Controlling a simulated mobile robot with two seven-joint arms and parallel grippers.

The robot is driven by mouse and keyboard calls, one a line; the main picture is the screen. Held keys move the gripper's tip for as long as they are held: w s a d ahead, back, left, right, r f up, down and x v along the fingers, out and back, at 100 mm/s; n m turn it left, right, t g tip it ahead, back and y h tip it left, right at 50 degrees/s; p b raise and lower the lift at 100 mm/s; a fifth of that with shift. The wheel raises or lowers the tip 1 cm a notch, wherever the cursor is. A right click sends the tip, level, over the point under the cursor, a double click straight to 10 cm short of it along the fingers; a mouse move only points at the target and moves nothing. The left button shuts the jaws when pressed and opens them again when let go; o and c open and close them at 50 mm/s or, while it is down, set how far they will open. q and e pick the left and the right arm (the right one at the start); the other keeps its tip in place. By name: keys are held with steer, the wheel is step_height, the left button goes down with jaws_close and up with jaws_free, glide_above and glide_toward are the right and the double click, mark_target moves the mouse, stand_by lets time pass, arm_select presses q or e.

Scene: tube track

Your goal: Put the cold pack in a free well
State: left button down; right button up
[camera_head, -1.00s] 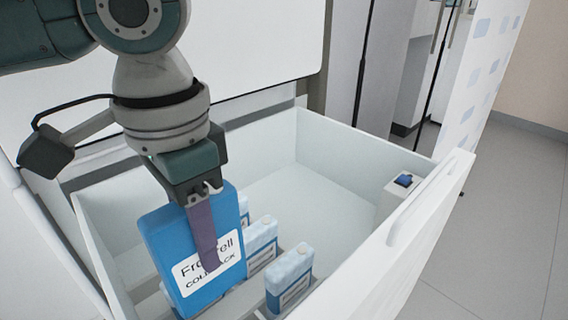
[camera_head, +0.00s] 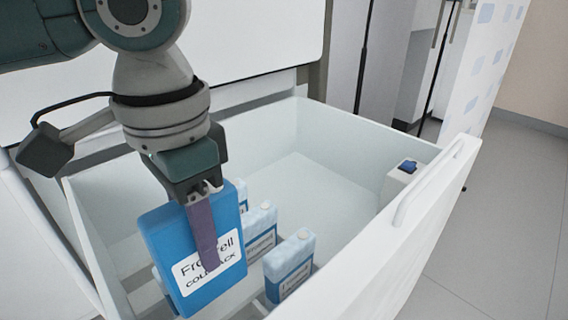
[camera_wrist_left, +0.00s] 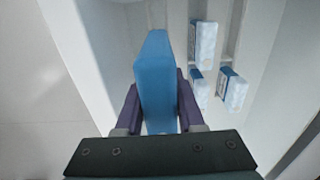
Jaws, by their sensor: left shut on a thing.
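The blue cold pack (camera_head: 196,254) with a white label hangs upright at the left of the open white drawer in the head view. My left gripper (camera_head: 204,232) is shut on it, purple fingers on its two faces. The wrist view shows the cold pack (camera_wrist_left: 156,75) between the purple fingers (camera_wrist_left: 157,105). Lighter bottle-shaped packs stand in the drawer, one at the right (camera_head: 289,266) and one behind it (camera_head: 260,232). The wells are mostly hidden by the cold pack and these packs. My right gripper is not in view.
The white drawer (camera_head: 345,137) has high walls, with its handled front (camera_head: 425,188) at the right. A small box with a blue top (camera_head: 407,167) sits at its right corner. The drawer's back floor is clear.

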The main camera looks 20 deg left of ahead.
mark_target(214, 294)
arm_select(q)
steer(key=shift+f+b, duration=1.45)
steer(key=shift+f, duration=2.4)
steer(key=shift+f+b, duration=0.35)
steer(key=shift+f, duration=1.35)
steer(key=shift+f, duration=0.1)
steer(key=shift+f+b, duration=0.6)
steer(key=shift+f, duration=0.6)
steer(key=shift+f, duration=0.1)
step_height(214, 294, down, 2)
steer(key=shift+f+b, duration=0.25)
steer(key=shift+b, duration=0.5)
